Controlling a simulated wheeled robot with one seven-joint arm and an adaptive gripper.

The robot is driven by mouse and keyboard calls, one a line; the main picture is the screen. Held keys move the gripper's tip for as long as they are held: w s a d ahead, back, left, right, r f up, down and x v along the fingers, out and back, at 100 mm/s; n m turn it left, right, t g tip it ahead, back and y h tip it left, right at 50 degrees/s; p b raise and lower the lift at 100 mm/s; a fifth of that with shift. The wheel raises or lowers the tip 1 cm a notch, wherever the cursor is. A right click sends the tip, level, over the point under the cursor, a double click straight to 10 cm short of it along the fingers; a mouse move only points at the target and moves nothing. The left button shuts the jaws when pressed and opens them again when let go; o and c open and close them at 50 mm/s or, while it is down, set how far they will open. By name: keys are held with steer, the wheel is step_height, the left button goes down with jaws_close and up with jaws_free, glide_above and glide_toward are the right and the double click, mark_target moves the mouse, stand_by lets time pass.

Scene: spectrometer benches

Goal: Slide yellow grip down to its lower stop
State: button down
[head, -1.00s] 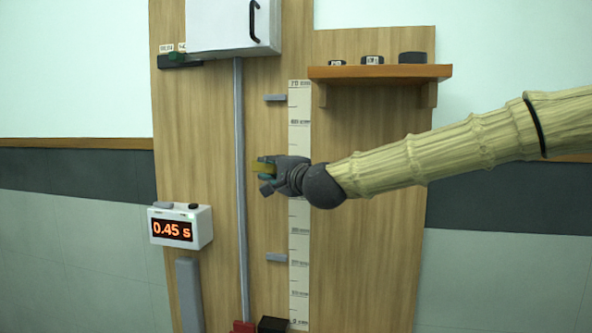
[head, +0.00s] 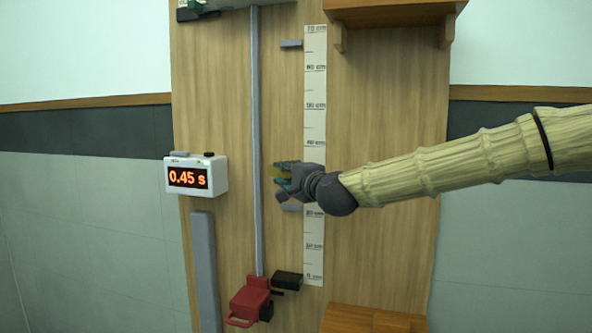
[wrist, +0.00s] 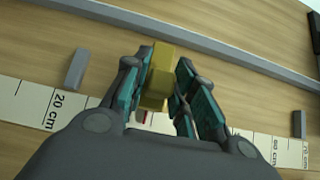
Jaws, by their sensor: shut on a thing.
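My gripper (head: 283,178) is shut on the yellow grip (head: 277,172), in front of the wooden board. In the wrist view the yellow grip (wrist: 158,75) stands between the two teal-padded fingers (wrist: 160,88). The grey lower stop (head: 292,208) is just below my gripper in the head view and partly hidden by it. In the wrist view the lower stop (wrist: 76,68) is to the left of the grip, near the 20 cm mark, with a clear gap between them. The grey upper stop (head: 291,44) is well above.
The ruler (head: 314,245) runs vertically beside the stops, and a grey rail (head: 256,120) runs left of them. A timer (head: 195,177) reads 0.45 s. A red clamp-like part (head: 250,302) and a black block (head: 287,280) sit low on the board. A wooden shelf (head: 390,12) is at upper right.

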step_height(320, 180, down, 10)
steer(key=b, duration=0.5)
steer(key=shift+r, duration=0.25)
steer(key=shift+f, duration=0.15)
steer(key=c, duration=1.3)
jaws_free()
steer(key=shift+s, duration=0.1)
steer(key=shift+r, duration=0.2)
steer(key=v, duration=1.2)
steer(key=shift+f, duration=0.1)
